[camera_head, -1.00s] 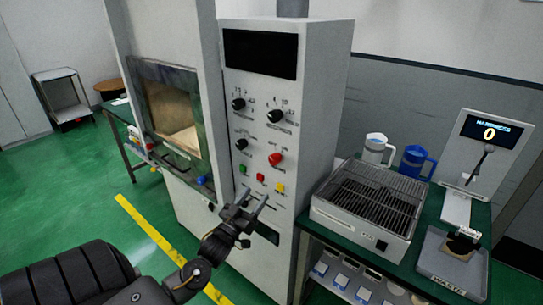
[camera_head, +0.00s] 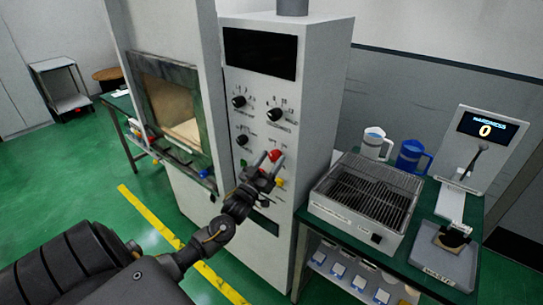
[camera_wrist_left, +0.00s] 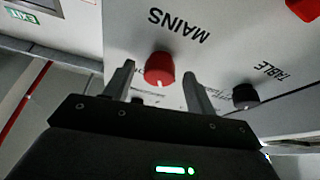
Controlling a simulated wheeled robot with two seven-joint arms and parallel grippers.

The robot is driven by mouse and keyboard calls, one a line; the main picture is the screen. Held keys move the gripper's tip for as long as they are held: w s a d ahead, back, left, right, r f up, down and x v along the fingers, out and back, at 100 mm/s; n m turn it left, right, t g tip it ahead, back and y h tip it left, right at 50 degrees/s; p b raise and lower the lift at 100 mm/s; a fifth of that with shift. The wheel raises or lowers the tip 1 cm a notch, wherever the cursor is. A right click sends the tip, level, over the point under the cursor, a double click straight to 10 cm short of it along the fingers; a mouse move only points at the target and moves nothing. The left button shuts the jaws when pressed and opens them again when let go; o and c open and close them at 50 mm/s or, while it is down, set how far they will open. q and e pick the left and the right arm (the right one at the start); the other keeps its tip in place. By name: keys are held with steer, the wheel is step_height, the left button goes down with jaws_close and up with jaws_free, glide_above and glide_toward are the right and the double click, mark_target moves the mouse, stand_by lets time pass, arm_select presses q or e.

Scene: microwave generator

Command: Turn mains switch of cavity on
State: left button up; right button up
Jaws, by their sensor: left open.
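The red mains knob (camera_head: 275,155) is on the front panel of the tall grey cabinet (camera_head: 262,95). In the left wrist view the red knob (camera_wrist_left: 160,68) stands under the upside-down word MAINS, with a white mark on its face. My left gripper (camera_head: 270,161) is open in front of the panel. In the left wrist view my left gripper's fingers (camera_wrist_left: 158,82) stand apart, one on each side of the red knob. I cannot tell whether they touch it. My right gripper is not in view.
Black knobs (camera_head: 276,115) sit above the red knob; the TABLE knob (camera_wrist_left: 245,96) is near one finger in the wrist view. The glass-fronted chamber (camera_head: 170,105) is on the left. A grilled box (camera_head: 365,195) stands on the green table at right.

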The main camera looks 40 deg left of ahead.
arm_select(q)
steer(key=shift+w+r, duration=0.1)
steer(key=shift+w, duration=0.3)
steer(key=shift+c, duration=0.4)
steer(key=c, duration=0.9)
